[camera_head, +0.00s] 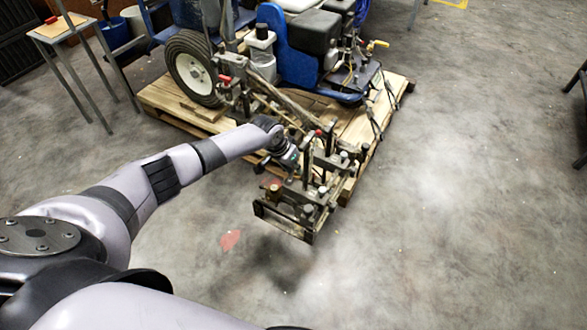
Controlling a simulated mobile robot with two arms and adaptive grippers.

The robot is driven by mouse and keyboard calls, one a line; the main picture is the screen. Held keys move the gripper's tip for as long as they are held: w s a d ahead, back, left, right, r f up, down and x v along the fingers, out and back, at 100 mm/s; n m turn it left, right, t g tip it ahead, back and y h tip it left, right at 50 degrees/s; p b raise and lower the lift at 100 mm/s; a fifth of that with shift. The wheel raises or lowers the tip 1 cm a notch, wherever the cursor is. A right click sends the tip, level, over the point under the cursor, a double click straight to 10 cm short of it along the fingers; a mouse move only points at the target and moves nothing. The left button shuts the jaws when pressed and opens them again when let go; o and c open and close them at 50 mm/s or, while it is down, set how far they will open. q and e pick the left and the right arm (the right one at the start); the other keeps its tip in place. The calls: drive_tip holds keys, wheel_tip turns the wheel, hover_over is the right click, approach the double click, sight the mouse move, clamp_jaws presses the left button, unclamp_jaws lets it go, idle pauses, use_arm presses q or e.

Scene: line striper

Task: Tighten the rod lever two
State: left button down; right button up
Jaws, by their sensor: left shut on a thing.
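The line striper (297,55), a blue and black machine with a large black tyre, stands on a wooden pallet. Its dark metal rod frame (310,208) reaches out past the pallet's near edge, with upright posts and several knobs. My left gripper (290,163) is at the left side of this frame, beside the posts. It is shut on a small part there, which its own body mostly hides; I cannot tell which lever it is. A small red knob (319,132) shows just right of the gripper. My right gripper is not in view.
The wooden pallet (160,98) lies under the machine. A small table (55,30) stands at the upper left, near a blue bucket (113,33). Dark legs stand at the right edge. The concrete floor (460,220) is clear to the right and in front.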

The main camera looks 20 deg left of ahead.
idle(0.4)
use_arm(q)
drive_tip(key=c, duration=1.7)
unclamp_jaws()
drive_tip(key=shift+f, duration=0.1)
drive_tip(key=v, duration=1.2)
drive_tip(key=shift+w, duration=0.1)
